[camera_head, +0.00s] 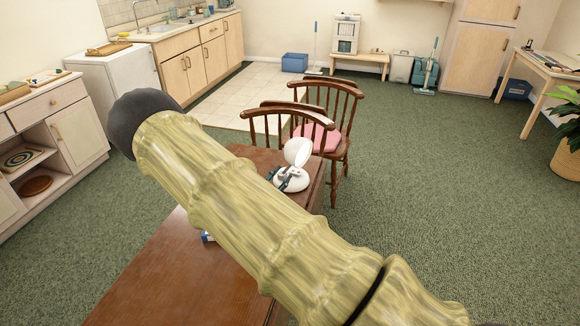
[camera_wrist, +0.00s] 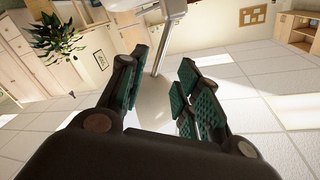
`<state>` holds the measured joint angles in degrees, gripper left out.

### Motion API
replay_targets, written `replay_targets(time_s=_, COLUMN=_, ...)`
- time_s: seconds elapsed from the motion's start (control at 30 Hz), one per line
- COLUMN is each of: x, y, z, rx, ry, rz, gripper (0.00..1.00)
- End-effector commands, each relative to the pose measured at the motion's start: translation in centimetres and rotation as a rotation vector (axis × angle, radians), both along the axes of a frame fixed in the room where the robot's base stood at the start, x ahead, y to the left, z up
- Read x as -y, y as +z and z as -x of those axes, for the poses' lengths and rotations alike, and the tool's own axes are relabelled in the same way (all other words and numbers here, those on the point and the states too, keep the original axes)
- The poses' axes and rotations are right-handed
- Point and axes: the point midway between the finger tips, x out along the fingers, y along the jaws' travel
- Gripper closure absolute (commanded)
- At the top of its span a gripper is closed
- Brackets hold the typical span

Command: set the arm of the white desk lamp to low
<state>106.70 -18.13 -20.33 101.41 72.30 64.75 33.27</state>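The white desk lamp stands on the brown wooden table in the head view. Its rounded head (camera_head: 298,151) is raised above its round white base (camera_head: 293,184). My gripper (camera_head: 286,179) is at the lamp, mostly hidden behind my own arm, with small dark green finger parts showing beside the base. In the wrist view my gripper (camera_wrist: 160,88) is open, with green padded fingers apart. I cannot tell whether either finger touches the lamp.
The brown table (camera_head: 160,275) lies under my arm, which hides much of it. A small blue and white object (camera_head: 207,237) shows partly behind my arm. Wooden chairs (camera_head: 345,110) stand close behind the lamp. Green carpet to the right is clear.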

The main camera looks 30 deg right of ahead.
Motion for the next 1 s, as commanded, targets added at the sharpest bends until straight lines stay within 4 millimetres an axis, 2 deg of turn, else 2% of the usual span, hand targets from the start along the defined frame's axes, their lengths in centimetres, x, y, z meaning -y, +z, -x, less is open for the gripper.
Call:
replay_targets(time_s=0.3, x=4.6, y=0.2, z=-2.5, rx=0.0, ry=-0.003, rz=0.001, gripper=0.67)
replay_targets(time_s=0.5, x=6.5, y=0.1, z=-3.5, rx=0.0, ry=-0.003, rz=0.001, gripper=0.67)
replay_targets(time_s=0.93, x=7.3, y=0.0, z=-3.9, rx=0.0, ry=-0.002, rz=0.0, gripper=0.67)
replay_targets(time_s=0.97, x=7.3, y=0.0, z=-3.9, rx=0.0, ry=-0.002, rz=0.0, gripper=0.69)
replay_targets(time_s=1.0, x=7.3, y=0.0, z=-3.9, rx=0.0, ry=-0.002, rz=0.0, gripper=0.76)
